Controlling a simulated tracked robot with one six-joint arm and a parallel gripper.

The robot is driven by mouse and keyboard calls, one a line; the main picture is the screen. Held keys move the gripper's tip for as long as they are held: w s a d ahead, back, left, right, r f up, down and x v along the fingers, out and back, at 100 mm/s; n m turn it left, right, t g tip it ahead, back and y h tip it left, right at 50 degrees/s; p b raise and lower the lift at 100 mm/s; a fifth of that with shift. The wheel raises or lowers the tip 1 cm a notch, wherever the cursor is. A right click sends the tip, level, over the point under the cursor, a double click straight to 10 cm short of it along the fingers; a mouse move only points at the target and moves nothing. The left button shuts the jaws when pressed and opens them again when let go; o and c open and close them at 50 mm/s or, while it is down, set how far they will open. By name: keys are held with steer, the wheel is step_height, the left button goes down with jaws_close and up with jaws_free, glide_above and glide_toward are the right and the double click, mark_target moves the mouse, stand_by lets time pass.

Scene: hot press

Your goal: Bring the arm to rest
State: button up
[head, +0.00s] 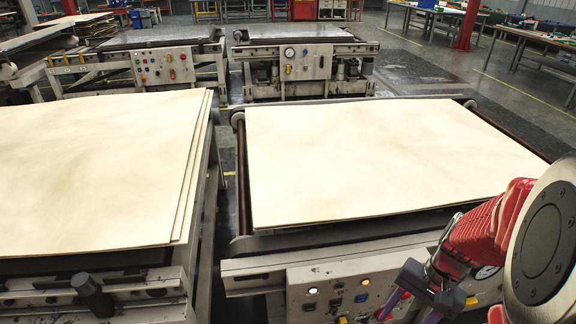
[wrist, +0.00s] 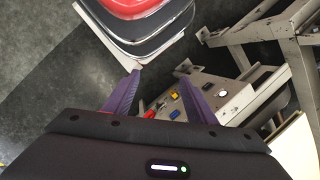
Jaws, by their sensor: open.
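My arm comes in from the lower right of the head view, with a red ribbed link and a grey round joint. My gripper (head: 402,308) hangs in front of the control panel (head: 350,290) of the near right press table, partly cut off by the bottom edge. In the wrist view its two purple fingers (wrist: 160,74) stand apart with nothing between them. A panel with coloured buttons (wrist: 205,105) lies beyond the fingers. I cannot tell whether the fingers touch anything.
A large pale board (head: 370,155) lies on the near right table. A stack of similar boards (head: 90,165) lies on the left table, with a narrow gap between. Two press tables (head: 300,58) stand behind. Open floor (head: 440,75) shows at the back right.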

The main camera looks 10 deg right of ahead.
steer(key=w+a+r+n+t+h, duration=0.1)
steer(key=a+r+n+t, duration=0.2)
steer(key=a+r, duration=0.4)
steer(key=a+r+n+t+h, duration=0.2)
steer(key=a+r+n, duration=0.4)
steer(key=r, duration=0.5)
steer(key=shift+w+a+r+t, duration=0.4)
steer(key=shift+a+t, duration=0.15)
steer(key=shift+t, duration=0.15)
